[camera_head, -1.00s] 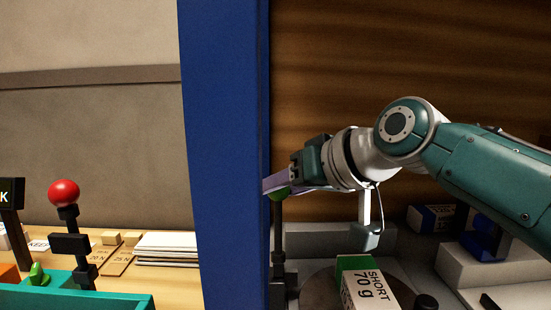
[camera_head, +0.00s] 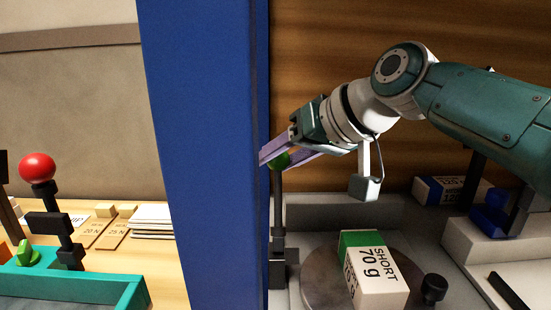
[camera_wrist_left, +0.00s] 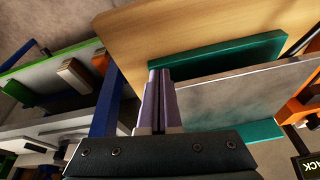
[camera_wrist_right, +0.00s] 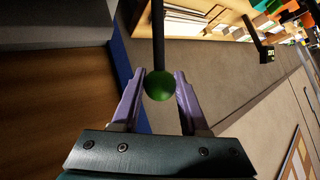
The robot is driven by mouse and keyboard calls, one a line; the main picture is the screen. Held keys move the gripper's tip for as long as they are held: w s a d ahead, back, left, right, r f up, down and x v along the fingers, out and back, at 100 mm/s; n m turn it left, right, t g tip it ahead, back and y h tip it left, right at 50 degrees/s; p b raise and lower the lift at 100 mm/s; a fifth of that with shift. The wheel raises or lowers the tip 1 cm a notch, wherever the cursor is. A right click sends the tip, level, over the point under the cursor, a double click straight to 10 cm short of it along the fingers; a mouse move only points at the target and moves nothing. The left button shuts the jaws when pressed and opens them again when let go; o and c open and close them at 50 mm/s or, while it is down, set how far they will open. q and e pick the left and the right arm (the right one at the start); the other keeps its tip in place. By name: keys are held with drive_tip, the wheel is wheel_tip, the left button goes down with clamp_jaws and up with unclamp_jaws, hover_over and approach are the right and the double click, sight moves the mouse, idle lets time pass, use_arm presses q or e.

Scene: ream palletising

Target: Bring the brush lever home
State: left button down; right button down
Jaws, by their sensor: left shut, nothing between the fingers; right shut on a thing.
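A lever with a green ball knob (camera_head: 279,159) stands upright on a dark stem just right of the blue post; I take it for the brush lever. My right gripper (camera_head: 271,156) reaches in from the right with its purple fingers at the knob, partly hidden by the post's edge. In the right wrist view the fingers (camera_wrist_right: 161,76) are shut on the green knob (camera_wrist_right: 159,86), one on each side, with the dark stem beyond. My left gripper (camera_wrist_left: 158,74) shows only in its wrist view, shut and empty, with its fingertips near a teal rim (camera_wrist_left: 215,55).
The wide blue post (camera_head: 205,150) stands left of the lever. A green-and-white ream marked "SHORT 70 g" (camera_head: 380,278) lies on a round plate (camera_head: 322,270) below my right arm. A red-knobbed lever (camera_head: 37,168) and a teal tray (camera_head: 130,292) are at left.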

drive_tip(key=shift+d+f, duration=0.1)
drive_tip(key=shift+f, duration=0.05)
drive_tip(key=c, duration=0.8)
unclamp_jaws()
use_arm(q)
drive_tip(key=shift+d, duration=0.1)
use_arm(e)
drive_tip(key=o, duration=0.4)
drive_tip(key=shift+c, duration=0.2)
drive_tip(key=shift+s+d+r, duration=0.1)
drive_tip(key=shift+d+r, duration=0.05)
drive_tip(key=shift+r, duration=0.2)
use_arm(q)
drive_tip(key=shift+r+p, duration=1.05)
drive_tip(key=shift+p, duration=0.05)
use_arm(e)
drive_tip(key=v, duration=0.9)
drive_tip(key=shift+s, duration=0.15)
